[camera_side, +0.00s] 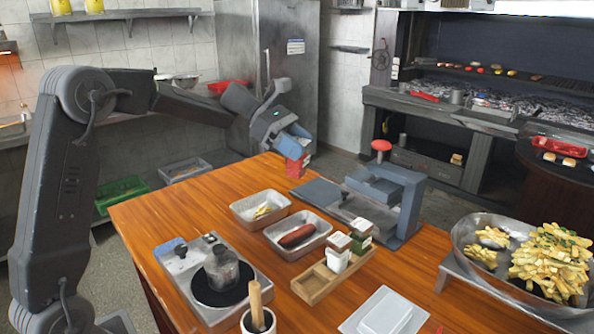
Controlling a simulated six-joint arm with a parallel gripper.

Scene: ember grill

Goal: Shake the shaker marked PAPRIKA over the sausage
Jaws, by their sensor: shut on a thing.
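My gripper (290,146) is above the far edge of the wooden table, shut on a small red shaker (298,164). The shaker hangs below the blue fingers; its marking is too small to read, and its upper part is hidden by the fingers. The dark red sausage (297,236) lies in a metal tray (318,243) in the middle of the table. The gripper and shaker appear behind this tray in the picture, not over the sausage. Other shakers (338,255) with white and green bodies stand in a wooden rack (312,284) right of the sausage tray.
A second metal tray (241,210) with pale pieces sits left of the sausage tray. A blue-grey press (402,195) with a red knob stands to the right. A burner unit (190,276), a white board (384,314) and a large fries bowl (470,230) are nearer.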

